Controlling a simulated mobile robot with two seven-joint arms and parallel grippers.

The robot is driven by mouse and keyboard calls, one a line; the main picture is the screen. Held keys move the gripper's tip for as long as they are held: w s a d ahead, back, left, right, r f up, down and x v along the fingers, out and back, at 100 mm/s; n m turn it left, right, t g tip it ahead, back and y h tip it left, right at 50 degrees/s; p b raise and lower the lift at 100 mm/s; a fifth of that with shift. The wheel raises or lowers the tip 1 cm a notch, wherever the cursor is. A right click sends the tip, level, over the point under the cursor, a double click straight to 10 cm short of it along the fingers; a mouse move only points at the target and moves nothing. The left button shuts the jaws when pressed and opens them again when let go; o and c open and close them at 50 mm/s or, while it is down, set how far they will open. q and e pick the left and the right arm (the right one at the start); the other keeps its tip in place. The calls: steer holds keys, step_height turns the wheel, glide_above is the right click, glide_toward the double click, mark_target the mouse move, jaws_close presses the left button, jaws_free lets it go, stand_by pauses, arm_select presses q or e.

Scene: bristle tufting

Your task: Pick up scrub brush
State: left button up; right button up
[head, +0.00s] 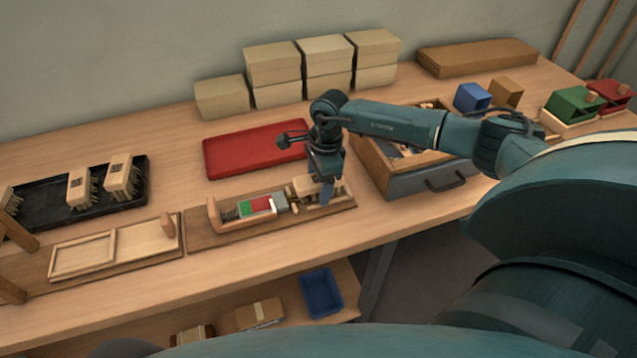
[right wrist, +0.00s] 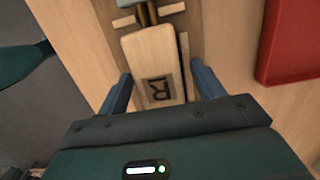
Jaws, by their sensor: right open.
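A scrub brush (head: 304,186) with a pale wooden block sits in a wooden fixture (head: 342,204), bristles down. In the right wrist view the brush block (right wrist: 158,62) has a dark square mark like a letter R. My right gripper (head: 327,190) is above the brush, pointing down. In the right wrist view the gripper (right wrist: 160,80) is open, with one blue finger on each side of the block and gaps visible. It partly hides the brush in the head view. My left gripper is not in view.
A black tray (head: 50,212) with several brushes lies at the left. A drawer box (head: 430,178) stands close on the right. Stacked boxes (head: 273,63) line the wall.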

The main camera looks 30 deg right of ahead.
steer(key=shift+f, duration=0.1)
steer(key=c, duration=1.1)
